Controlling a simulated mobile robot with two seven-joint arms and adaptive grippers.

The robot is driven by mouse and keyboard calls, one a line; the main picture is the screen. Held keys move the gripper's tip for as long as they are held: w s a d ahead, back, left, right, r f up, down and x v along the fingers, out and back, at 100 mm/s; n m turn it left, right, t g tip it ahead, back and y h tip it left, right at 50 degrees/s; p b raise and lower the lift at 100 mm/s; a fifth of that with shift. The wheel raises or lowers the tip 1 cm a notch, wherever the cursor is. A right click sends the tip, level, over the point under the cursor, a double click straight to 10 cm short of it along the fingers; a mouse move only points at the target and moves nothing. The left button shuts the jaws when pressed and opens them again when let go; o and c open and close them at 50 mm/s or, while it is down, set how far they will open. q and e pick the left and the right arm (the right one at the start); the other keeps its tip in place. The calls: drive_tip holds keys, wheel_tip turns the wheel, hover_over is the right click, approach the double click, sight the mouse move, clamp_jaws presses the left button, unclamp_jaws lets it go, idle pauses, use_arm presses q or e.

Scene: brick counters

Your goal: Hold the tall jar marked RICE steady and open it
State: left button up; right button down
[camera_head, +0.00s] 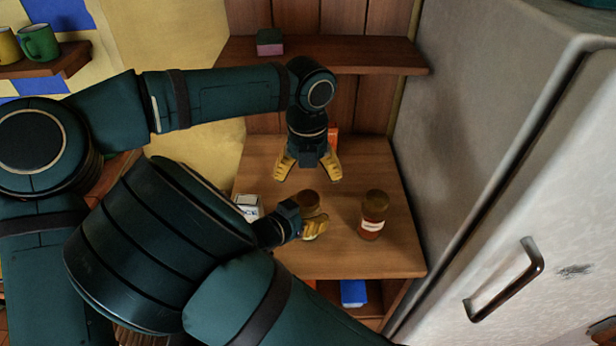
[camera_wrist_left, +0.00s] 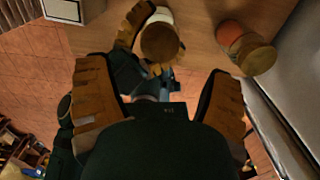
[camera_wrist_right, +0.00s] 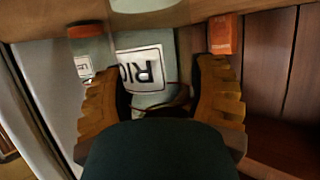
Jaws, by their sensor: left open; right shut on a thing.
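The jar marked RICE (camera_wrist_right: 140,72) stands on the wooden counter, its label upside down and partly hidden in the right wrist view. Its round brown lid (camera_wrist_left: 160,44) is on top and also shows in the head view (camera_head: 307,199). My right gripper (camera_head: 303,222) is shut around the jar's body from the front left; it also shows at the jar in the left wrist view. My left gripper (camera_head: 308,172) is open and empty, pointing down, above and behind the jar, apart from the lid.
A second jar with a brown lid and white label (camera_head: 373,215) stands to the right. A white box with black lettering (camera_head: 249,206) is at the left. An orange box (camera_wrist_right: 223,35) stands behind. The fridge (camera_head: 480,130) bounds the right side; a shelf (camera_head: 350,56) hangs above.

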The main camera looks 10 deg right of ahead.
sight(308, 198)
use_arm(q)
wheel_tip(308, 198, down, 8)
drive_tip(key=shift+r, duration=0.25)
drive_tip(key=shift+c, duration=0.2)
drive_tip(key=c, duration=1)
drive_tip(key=o, duration=1)
drive_tip(key=shift+o, duration=0.2)
drive_tip(key=shift+r, duration=0.1)
drive_tip(key=shift+r, duration=2.25)
use_arm(e)
unclamp_jaws()
